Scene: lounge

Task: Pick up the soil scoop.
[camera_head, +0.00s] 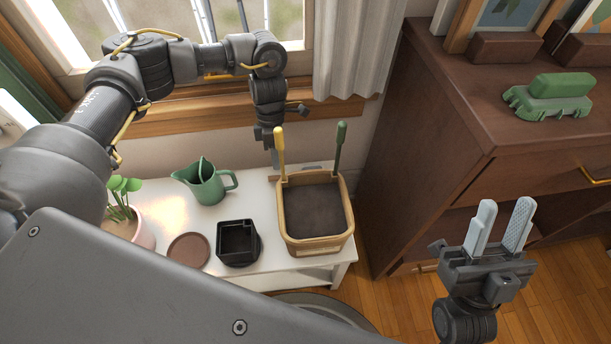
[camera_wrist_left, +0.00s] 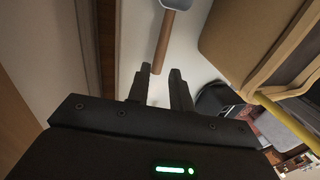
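A tool with a brown wooden handle (camera_wrist_left: 164,42) and a grey-blue head (camera_wrist_left: 177,4) lies on the white table behind the tan soil box; it looks like the soil scoop, though its head is mostly cut off in the left wrist view. In the head view only a little of it shows behind the box. My left gripper (camera_head: 271,158) points down at the table's back edge, beside the yellow-handled tool. In the wrist view its fingers (camera_wrist_left: 160,72) are apart and empty, with the handle's end in line with the gap. My right gripper (camera_head: 507,207) is open and empty, off the table at right.
The tan soil box (camera_head: 287,235) holds a yellow-handled tool (camera_head: 279,150) and a green-handled one (camera_head: 341,140). A black pot (camera_head: 239,260), brown saucer (camera_head: 189,250), green watering can (camera_head: 207,186) and potted plant (camera_head: 140,233) stand left. A brown cabinet (camera_head: 400,180) rises at right.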

